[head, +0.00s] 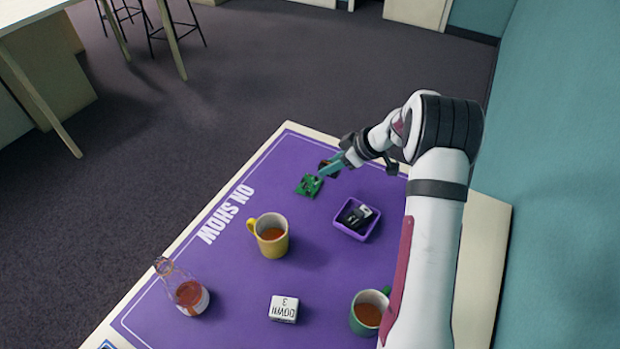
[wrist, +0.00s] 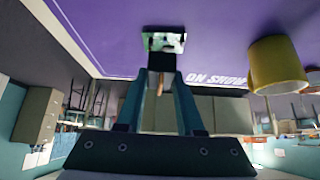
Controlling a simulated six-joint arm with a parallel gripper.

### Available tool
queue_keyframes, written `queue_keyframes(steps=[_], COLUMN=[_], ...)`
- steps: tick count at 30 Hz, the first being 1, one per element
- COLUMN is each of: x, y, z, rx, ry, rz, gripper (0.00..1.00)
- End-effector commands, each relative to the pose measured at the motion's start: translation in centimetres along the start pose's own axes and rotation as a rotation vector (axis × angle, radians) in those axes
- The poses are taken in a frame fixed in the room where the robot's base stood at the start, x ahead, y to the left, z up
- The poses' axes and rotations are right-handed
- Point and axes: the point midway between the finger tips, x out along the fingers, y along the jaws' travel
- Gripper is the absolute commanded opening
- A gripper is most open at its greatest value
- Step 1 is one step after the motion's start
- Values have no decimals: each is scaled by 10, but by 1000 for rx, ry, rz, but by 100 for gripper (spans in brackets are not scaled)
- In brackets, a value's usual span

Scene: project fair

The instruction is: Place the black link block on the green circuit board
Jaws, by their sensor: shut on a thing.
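The green circuit board (head: 305,190) lies flat on the purple mat, near its far edge. In the wrist view the board (wrist: 154,42) is just beyond my fingertips. My gripper (head: 328,172), with teal fingers, reaches in from the right, close beside the board. In the wrist view my gripper (wrist: 161,75) is shut on a black block (wrist: 162,61), which appears to be the black link block. The block overlaps the near part of the board in that view; I cannot tell whether they touch. The fingers partly hide the block in the head view.
A purple tray (head: 341,224) holding black parts stands nearer, right of centre. A yellow mug (head: 270,246), a green mug (head: 358,325), a glass bottle (head: 178,284) and a white "DOWN 3" block (head: 283,309) stand nearer still. The mat left of the board is clear.

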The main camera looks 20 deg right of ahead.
Motion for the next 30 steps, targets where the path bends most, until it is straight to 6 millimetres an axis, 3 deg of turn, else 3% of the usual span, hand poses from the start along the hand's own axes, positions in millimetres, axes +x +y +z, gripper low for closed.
queue_keyframes(steps=[3,7,15,24,25,30], x=[36,57,91,93,93,93], y=[-5,-6,-6,-6,-6,-6], z=[-14,-22,1,3,3,3], rx=[-2,-1,2,1,1,1], ry=[-1,-1,-3,-2,-2,-2], rz=[-2,0,1,2,2,2], gripper=[0,0,0,0,40,66])
